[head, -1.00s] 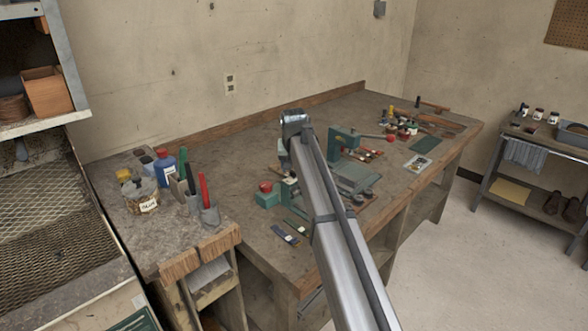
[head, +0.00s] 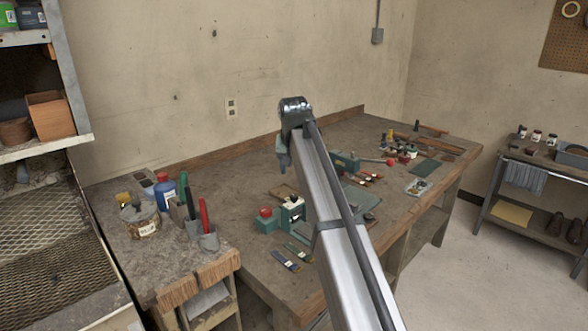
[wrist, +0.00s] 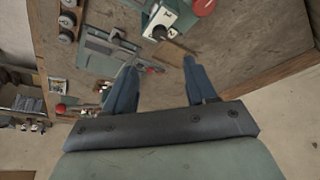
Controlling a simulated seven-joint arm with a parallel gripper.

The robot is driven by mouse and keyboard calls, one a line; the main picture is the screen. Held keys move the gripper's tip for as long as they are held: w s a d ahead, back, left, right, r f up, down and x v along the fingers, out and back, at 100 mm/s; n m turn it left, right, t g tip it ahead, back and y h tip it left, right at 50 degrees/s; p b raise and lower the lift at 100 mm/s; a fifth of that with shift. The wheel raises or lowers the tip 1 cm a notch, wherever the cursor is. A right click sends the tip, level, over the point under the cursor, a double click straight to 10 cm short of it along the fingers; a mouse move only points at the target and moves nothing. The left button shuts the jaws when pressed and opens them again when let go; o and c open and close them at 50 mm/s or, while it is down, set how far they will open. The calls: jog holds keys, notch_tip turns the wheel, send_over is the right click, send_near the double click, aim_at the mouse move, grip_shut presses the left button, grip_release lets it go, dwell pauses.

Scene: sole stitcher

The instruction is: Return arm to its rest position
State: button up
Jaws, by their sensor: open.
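My gripper shows in the wrist view (wrist: 160,64) with its two blue-grey fingers spread apart and nothing between them. A green machine (head: 346,162) stands on the bench, partly hidden behind my arm. A small unit with a red knob (head: 266,213) and a white dial is on the bench's near side. The wrist view shows the dial unit (wrist: 158,22) beyond the fingers, apart from them.
A blue bottle (head: 165,190), a jar (head: 140,217) and tool holders stand at the bench's left. Brushes (head: 286,260) lie near the front edge. A metal shelf unit (head: 45,146) is at left, a side cart (head: 520,180) at right. Floor between bench and cart is clear.

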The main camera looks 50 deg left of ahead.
dwell(0.4)
